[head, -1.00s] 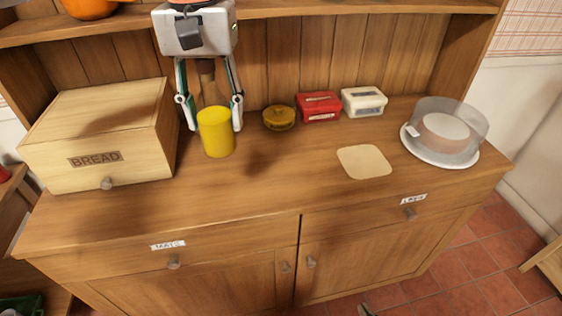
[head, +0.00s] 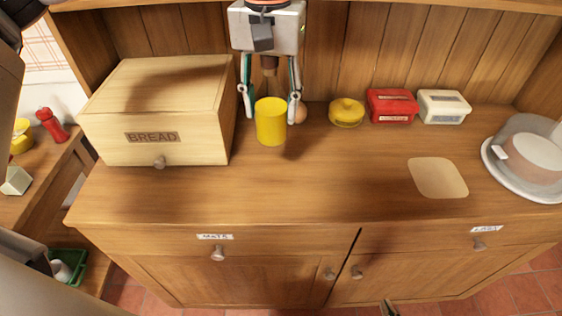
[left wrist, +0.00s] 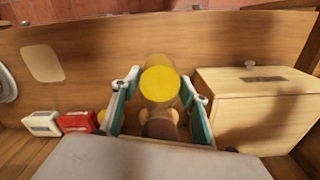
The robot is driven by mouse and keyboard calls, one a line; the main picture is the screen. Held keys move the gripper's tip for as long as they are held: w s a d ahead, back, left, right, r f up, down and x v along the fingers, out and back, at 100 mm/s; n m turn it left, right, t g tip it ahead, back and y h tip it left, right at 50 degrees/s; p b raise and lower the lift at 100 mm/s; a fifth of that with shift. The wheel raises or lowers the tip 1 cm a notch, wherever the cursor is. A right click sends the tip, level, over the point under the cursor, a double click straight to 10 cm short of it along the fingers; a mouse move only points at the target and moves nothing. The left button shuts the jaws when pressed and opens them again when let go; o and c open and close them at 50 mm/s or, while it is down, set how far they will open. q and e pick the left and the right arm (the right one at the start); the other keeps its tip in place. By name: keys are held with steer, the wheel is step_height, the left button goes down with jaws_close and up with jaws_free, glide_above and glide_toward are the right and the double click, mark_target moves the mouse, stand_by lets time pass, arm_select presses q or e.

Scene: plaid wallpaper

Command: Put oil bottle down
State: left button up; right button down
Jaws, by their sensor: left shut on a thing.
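My left gripper (head: 270,112) points down over the sideboard top, right of the bread box. A fingertip of what seems my right gripper (head: 389,309) shows at the bottom edge.
The wooden bread box (head: 185,135) stands close on the left. A small rounded thing (head: 300,112), a yellow pot (head: 346,113), a red box (head: 391,106) and a white box (head: 443,107) line the back. The counter's front middle (head: 300,195) is clear.

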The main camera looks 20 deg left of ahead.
mark_target(271, 119)
arm_select(q)
step_height(271, 119, down, 15)
steer(key=shift+w+f+b, duration=0.1)
steer(key=shift+f+b, duration=0.05)
steer(key=shift+b, duration=0.3)
steer(key=shift+f, duration=0.1)
steer(key=o, duration=1.3)
step_height(271, 119, up, 12)
steer(key=shift+r+p, duration=0.1)
steer(key=shift+p, duration=0.25)
